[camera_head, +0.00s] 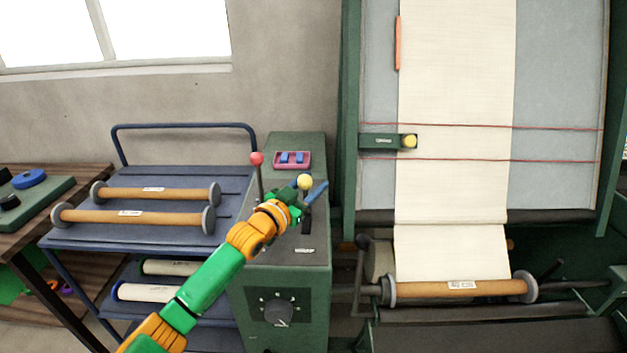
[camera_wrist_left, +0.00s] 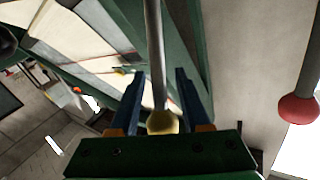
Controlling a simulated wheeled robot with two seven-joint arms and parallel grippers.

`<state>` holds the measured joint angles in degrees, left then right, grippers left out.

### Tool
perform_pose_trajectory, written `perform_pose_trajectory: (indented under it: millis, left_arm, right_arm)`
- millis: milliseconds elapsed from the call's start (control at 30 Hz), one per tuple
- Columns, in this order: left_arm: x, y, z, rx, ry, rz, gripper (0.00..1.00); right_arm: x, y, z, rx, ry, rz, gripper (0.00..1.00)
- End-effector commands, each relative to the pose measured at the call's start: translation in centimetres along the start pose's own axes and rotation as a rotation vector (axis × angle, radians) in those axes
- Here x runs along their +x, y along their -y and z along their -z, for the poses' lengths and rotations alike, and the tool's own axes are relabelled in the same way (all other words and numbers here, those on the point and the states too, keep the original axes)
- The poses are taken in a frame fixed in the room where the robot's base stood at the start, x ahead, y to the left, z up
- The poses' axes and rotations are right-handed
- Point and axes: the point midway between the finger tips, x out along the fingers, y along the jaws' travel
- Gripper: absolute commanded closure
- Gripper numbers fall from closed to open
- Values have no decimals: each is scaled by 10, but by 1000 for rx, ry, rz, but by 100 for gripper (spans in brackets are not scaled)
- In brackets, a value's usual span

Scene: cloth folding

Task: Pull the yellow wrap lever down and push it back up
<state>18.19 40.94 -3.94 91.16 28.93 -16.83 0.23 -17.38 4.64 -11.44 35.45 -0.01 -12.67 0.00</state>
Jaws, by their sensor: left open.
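The yellow wrap lever has a round yellow knob (camera_head: 304,181) on a thin rod above the green control box (camera_head: 290,253). My left gripper (camera_head: 313,194) is at the knob, its blue fingers open. In the left wrist view the yellow knob (camera_wrist_left: 162,122) sits between the bases of the two fingers, with the grey rod (camera_wrist_left: 155,50) running up between them. A clear gap shows on each side, so the jaws are around the lever but not closed on it. My right gripper is not in view.
A red-knobbed lever (camera_head: 257,159) stands just left of the yellow one. A dial (camera_head: 278,310) is on the box front. A blue cart (camera_head: 60,238) with rolls stands left; the cloth machine (camera_head: 348,100) is right.

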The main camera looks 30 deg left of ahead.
Motion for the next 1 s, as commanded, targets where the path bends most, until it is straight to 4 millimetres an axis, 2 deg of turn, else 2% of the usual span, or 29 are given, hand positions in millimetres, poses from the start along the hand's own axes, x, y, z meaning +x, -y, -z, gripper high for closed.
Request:
perform_pose_trajectory:
  millis: [333, 367, 500, 533, 1000]
  left_arm:
    - [6, 0, 0, 1, 0, 0, 53]
    - [6, 0, 0, 1, 0, 0, 58]
    - [6, 0, 0, 1, 0, 0, 96]
    - [6, 0, 0, 1, 0, 0, 100]
    - [6, 0, 0, 2, 0, 0, 100]
  right_arm:
    - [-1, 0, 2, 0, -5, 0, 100]
    - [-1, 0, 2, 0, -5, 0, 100]
    - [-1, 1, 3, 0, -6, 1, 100]
    - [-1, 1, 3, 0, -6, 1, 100]
    - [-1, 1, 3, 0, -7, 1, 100]
